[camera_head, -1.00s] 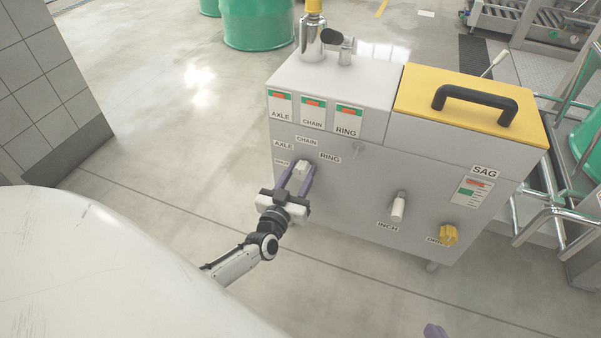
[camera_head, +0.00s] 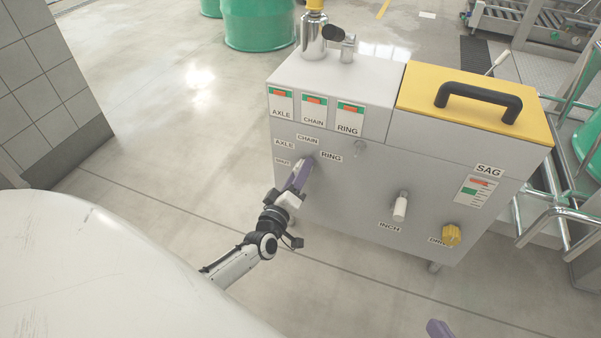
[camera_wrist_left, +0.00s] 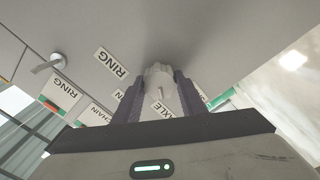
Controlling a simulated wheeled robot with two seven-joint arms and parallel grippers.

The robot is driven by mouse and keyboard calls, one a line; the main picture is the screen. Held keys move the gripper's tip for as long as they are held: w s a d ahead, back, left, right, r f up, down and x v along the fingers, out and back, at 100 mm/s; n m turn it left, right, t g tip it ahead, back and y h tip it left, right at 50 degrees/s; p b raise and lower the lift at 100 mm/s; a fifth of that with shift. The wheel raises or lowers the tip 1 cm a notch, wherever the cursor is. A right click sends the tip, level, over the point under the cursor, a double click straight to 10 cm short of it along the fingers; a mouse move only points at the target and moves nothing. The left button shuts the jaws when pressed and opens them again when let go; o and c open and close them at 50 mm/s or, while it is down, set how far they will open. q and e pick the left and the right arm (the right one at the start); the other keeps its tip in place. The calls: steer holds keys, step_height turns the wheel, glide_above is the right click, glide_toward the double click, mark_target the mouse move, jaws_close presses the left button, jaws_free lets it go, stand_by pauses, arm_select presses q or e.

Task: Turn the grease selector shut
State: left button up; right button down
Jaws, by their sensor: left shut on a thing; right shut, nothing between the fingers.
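The grease selector is a pale knob (camera_wrist_left: 160,80) on the grey front of the cabinet, among labels AXLE, CHAIN, RING and one small label at left that is too small to read surely. My left gripper (camera_head: 301,174) is shut on the knob, one purple finger on each side of it in the left wrist view (camera_wrist_left: 160,98). In the head view the gripper stands rolled, so its fingers overlap and hide most of the knob. My right gripper (camera_head: 438,329) shows only as a purple fingertip at the bottom edge, away from the cabinet.
The cabinet (camera_head: 340,200) also carries a white INCH knob (camera_head: 400,207), a yellow knob (camera_head: 451,235) and a SAG gauge (camera_head: 472,192). A yellow lid (camera_head: 420,92) with a black handle (camera_head: 478,98) is on top. Metal rails (camera_head: 550,215) stand at right. Floor at left is clear.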

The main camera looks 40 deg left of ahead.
arm_select(q)
steer(key=shift+f+n, duration=0.1)
steer(key=shift+n, duration=2.1)
arm_select(e)
steer(key=shift+r, duration=0.2)
steer(key=shift+f, duration=0.1)
arm_select(q)
steer(key=o, duration=1)
steer(key=shift+s, duration=0.2)
steer(key=p+v, duration=0.3)
steer(key=v, duration=0.7)
arm_select(e)
steer(key=d+f, duration=0.1)
steer(key=f+g+h, duration=0.1)
steer(key=shift+s+d+f, duration=0.2)
steer(key=shift+d+f, duration=0.15)
steer(key=shift+f, duration=0.05)
steer(key=shift+w+r, duration=0.1)
steer(key=shift+r, duration=0.05)
